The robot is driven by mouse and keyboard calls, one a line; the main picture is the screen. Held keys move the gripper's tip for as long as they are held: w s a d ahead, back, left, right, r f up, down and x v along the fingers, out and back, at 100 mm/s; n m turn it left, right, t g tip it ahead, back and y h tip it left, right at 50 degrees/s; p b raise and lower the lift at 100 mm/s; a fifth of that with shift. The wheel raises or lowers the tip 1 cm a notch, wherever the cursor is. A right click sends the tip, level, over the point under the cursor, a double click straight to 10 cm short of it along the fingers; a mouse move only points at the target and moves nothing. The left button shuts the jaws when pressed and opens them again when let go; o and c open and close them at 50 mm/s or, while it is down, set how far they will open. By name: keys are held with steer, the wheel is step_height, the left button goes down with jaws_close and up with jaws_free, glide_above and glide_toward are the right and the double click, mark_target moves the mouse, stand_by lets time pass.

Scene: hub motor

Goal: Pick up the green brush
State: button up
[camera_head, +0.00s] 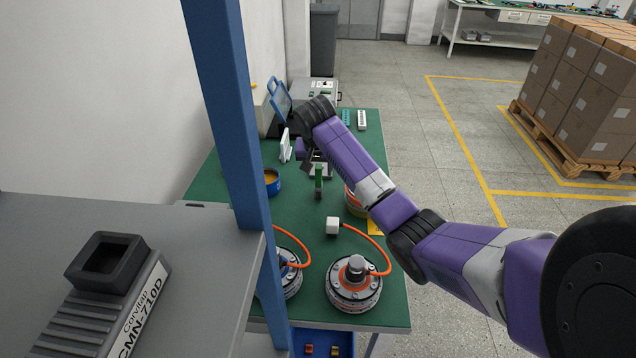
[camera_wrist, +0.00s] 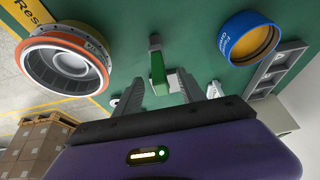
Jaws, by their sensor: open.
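The green brush (camera_head: 319,183) is on the green table, just below my gripper in the head view. In the wrist view the brush (camera_wrist: 158,68) shows a green body with a grey end, lying between the lines of my two fingers. My gripper (camera_wrist: 161,88) is open, with one dark finger on each side of the brush's near end. In the head view my gripper (camera_head: 318,162) is small and partly hidden by my wrist. I cannot tell whether a finger touches the brush.
A blue tin (camera_head: 272,181) with yellow contents stands left of the brush; it also shows in the wrist view (camera_wrist: 250,40). A round motor part (camera_wrist: 68,60) is on the other side. Two hub motors (camera_head: 354,287) with orange cables sit nearer. A blue post (camera_head: 228,110) stands left.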

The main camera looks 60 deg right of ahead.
mark_target(318, 187)
steer(key=x, duration=0.4)
steer(key=shift+w+f, duration=0.1)
jaws_close()
